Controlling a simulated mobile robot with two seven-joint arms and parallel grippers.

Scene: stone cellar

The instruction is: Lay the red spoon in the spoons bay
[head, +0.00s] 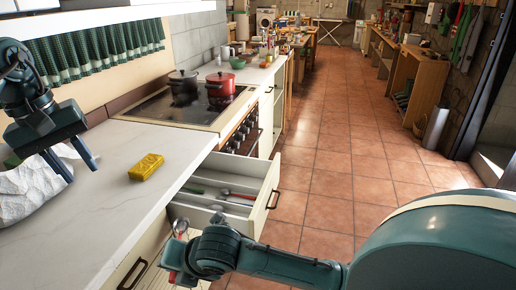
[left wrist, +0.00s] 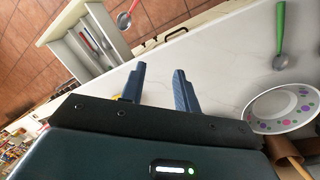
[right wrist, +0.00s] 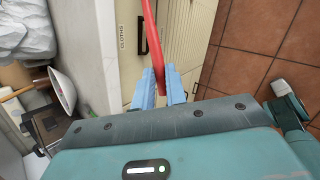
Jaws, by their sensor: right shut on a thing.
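The red spoon (right wrist: 151,35) is gripped by its red handle in my right gripper (right wrist: 164,88). In the head view its metal bowl (head: 180,226) points up, just in front of the open drawer (head: 262,190), with the right gripper (head: 180,258) below it. The spoon also shows in the left wrist view (left wrist: 124,20). The drawer has long bays holding a few utensils, one with a green handle and one with red on it. I cannot read which bay is for spoons. My left gripper (head: 72,166) is open and empty above the counter's left part.
A yellow sponge (head: 146,167) lies on the white counter (head: 110,215). A green-handled spoon (left wrist: 281,40) and a dotted plate (left wrist: 256,110) show in the left wrist view. A hob with a red pot (head: 220,84) stands behind. A front labelled CLOTHS (right wrist: 122,55) is below. The tiled floor is clear.

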